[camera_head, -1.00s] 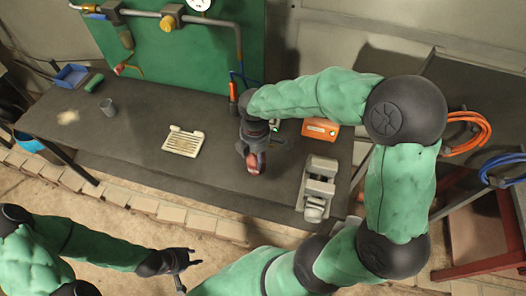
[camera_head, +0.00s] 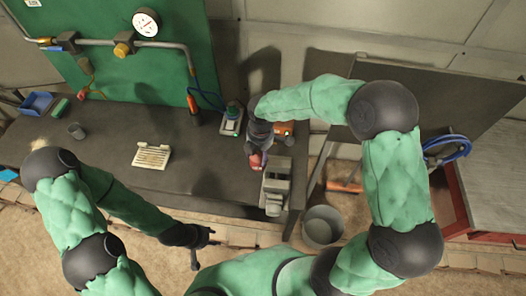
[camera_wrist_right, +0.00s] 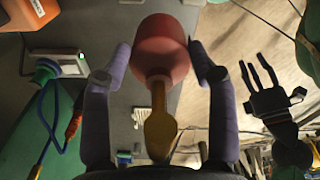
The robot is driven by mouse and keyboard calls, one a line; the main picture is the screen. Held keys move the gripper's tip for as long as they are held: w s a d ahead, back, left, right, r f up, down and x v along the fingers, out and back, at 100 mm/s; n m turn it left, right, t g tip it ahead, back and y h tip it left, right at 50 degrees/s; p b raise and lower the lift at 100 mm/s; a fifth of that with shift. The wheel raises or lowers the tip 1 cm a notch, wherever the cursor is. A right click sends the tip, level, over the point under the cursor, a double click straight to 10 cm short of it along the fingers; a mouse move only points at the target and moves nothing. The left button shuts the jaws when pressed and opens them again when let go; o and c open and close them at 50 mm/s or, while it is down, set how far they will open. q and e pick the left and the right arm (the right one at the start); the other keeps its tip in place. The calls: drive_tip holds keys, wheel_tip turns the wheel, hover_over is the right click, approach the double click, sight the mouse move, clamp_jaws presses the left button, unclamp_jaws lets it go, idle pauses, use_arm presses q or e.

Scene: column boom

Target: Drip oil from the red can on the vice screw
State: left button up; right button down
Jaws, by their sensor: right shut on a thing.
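The red can (camera_head: 256,162) is held in my right gripper (camera_head: 257,150), just left of the back end of the grey vice (camera_head: 276,186). In the right wrist view the red can (camera_wrist_right: 162,50) sits between the two fingers, with its yellow-brown spout (camera_wrist_right: 158,125) pointing down the picture. The vice screw cannot be made out, and whether the can is above or beside the vice is hard to tell. My left gripper (camera_head: 203,238) is empty with fingers apart, in front of the bench. It also shows in the right wrist view (camera_wrist_right: 268,80).
A device with a green light (camera_head: 232,122) and an orange box (camera_head: 286,129) stand behind the can. A bucket (camera_head: 322,226) is on the floor.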

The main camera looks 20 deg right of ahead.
drive_tip(key=shift+w+a+f+t+y+b, duration=0.15)
drive_tip(key=shift+a+f+t+y+b, duration=0.1)
drive_tip(key=shift+f+y+b, duration=0.35)
drive_tip(key=shift+w+a+f+t+y+b, duration=0.1)
drive_tip(key=shift+f+t+y+b, duration=0.2)
drive_tip(key=shift+f+b, duration=0.45)
drive_tip(key=b, duration=0.1)
drive_tip(key=f+y+b, duration=0.1)
drive_tip(key=b, duration=0.1)
drive_tip(key=shift+w+a+f+t, duration=0.2)
drive_tip(key=shift+a+t, duration=0.05)
drive_tip(key=shift+a, duration=0.1)
drive_tip(key=b, duration=0.2)
drive_tip(key=f+y+b, duration=0.1)
drive_tip(key=b, duration=0.2)
drive_tip(key=shift+w+a+f+t+y, duration=0.1)
drive_tip(key=shift+a+f+t+y, duration=0.2)
drive_tip(key=shift+w+a+f+t+y+b, duration=0.1)
drive_tip(key=shift+f+t+y+b, duration=0.75)
drive_tip(key=shift+b, duration=3.85)
drive_tip(key=shift+w+a+f+t+y+b, duration=0.15)
drive_tip(key=shift+f+y+b, duration=0.7)
drive_tip(key=shift+b, duration=3.9)
drive_tip(key=shift+s+a+f+t+y+b, duration=0.1)
drive_tip(key=shift+f+t+y+b, duration=0.85)
drive_tip(key=shift+b, duration=3.75)
drive_tip(key=shift+r+g+y, duration=0.45)
drive_tip(key=shift+r, duration=0.15)
